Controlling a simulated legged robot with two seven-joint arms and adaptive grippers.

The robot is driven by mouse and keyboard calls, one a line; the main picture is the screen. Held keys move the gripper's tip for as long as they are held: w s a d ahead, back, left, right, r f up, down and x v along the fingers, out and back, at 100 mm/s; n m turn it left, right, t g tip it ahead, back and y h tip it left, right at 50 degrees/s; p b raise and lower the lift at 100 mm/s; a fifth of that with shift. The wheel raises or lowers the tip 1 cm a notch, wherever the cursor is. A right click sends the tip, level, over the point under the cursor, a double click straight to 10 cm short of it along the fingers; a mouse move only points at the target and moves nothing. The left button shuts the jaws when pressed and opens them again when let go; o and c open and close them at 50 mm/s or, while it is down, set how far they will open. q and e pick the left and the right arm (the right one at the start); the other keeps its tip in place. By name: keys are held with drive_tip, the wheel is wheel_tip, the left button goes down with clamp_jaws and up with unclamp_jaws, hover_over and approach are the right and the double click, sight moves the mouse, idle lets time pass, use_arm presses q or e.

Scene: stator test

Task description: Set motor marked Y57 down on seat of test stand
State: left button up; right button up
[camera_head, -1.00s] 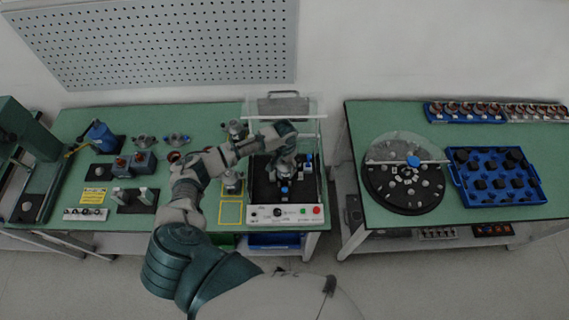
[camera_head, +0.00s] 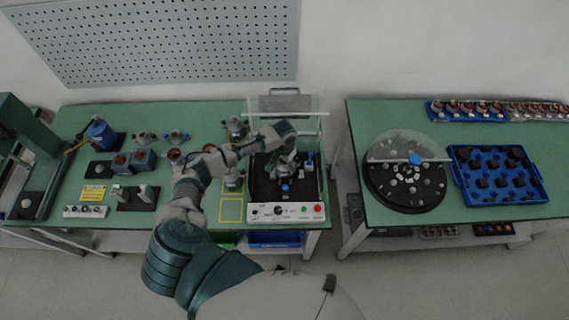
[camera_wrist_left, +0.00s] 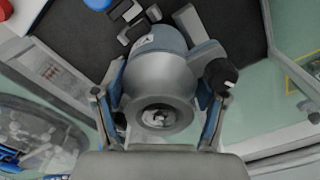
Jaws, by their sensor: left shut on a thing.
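The test stand (camera_head: 258,197) has a black bed, a white front panel with a knob and buttons, and a clear cover (camera_head: 300,104) raised at the back. My left gripper (camera_head: 287,170) is over the bed. In the left wrist view my left gripper (camera_wrist_left: 160,112) is shut on a grey metal motor (camera_wrist_left: 160,80), one finger on each side of its round body. The motor's marking cannot be read. The seat under it is mostly hidden, and I cannot tell whether the motor touches it. My right gripper is out of view.
Other motors (camera_head: 176,136) stand on the green bench left of the test stand, near a yellow-outlined area (camera_head: 231,210). A gap separates this bench from the right table, which holds a round black fixture (camera_head: 405,205) and a blue tray (camera_head: 463,187).

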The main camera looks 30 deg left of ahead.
use_arm(q)
drive_tip(key=shift+f, duration=0.1)
drive_tip(key=shift+f, duration=0.5)
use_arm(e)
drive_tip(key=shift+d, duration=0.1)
use_arm(q)
drive_tip(key=o, duration=1.7)
drive_tip(key=shift+c, duration=0.2)
drive_tip(key=shift+o, duration=1)
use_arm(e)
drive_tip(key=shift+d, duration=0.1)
use_arm(q)
drive_tip(key=shift+f, duration=0.1)
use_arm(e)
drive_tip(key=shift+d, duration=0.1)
